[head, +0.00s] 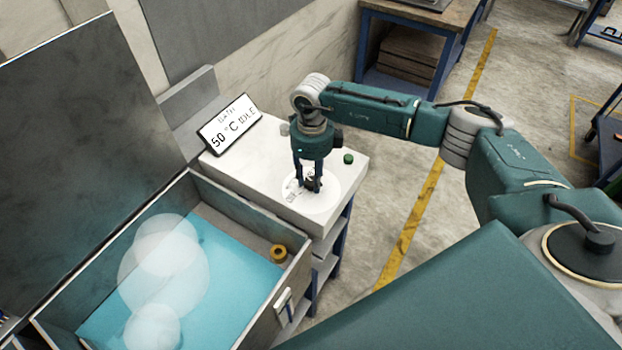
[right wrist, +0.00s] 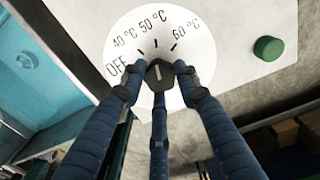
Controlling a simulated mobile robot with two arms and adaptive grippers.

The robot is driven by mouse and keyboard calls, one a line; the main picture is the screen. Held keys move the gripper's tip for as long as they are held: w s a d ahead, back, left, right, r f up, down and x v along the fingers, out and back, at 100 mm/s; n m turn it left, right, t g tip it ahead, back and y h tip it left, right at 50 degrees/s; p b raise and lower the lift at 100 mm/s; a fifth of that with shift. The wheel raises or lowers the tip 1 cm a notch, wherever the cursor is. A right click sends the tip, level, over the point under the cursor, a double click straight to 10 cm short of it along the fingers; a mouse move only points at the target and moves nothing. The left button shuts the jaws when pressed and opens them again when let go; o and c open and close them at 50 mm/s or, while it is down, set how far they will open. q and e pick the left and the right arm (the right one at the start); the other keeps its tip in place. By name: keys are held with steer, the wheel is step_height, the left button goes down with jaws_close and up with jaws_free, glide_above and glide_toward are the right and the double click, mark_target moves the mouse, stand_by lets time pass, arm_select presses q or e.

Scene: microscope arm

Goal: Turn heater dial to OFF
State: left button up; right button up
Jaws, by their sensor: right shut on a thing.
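The heater dial is a dark knob (right wrist: 158,76) with a white pointer line, on a white round scale (right wrist: 195,22) marked OFF, 40, 50 and 60 °C. In the right wrist view the pointer line points up, roughly at the 50 °C mark. My right gripper (right wrist: 160,70) is shut on the knob, its fingers around it from several sides; the fingers partly hide the knob. In the head view the right gripper (head: 309,184) points down onto the white scale disc (head: 325,202). My left gripper is not in view.
A tilted display (head: 230,124) reads 50 °C IDLE behind the dial. A green button (head: 347,158) sits right of the gripper on the white top.

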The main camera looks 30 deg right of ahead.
steer(key=n+b, duration=0.3)
steer(key=b, duration=0.1)
steer(key=n+b, duration=0.3)
steer(key=b, duration=0.1)
steer(key=n+b, duration=0.4)
steer(key=shift+d+f, duration=0.25)
steer(key=shift+f, duration=0.05)
steer(key=shift+r+n+b, duration=0.1)
steer(key=shift+n+b, duration=0.75)
steer(key=shift+n, duration=0.35)
steer(key=shift+r+n+b, duration=0.15)
steer(key=shift+n+b, duration=0.55)
steer(key=shift+n, duration=0.4)
steer(key=shift+w+r, duration=0.1)
steer(key=o, duration=1.1)
steer(key=shift+o, duration=0.3)
steer(key=shift+d, duration=0.2)
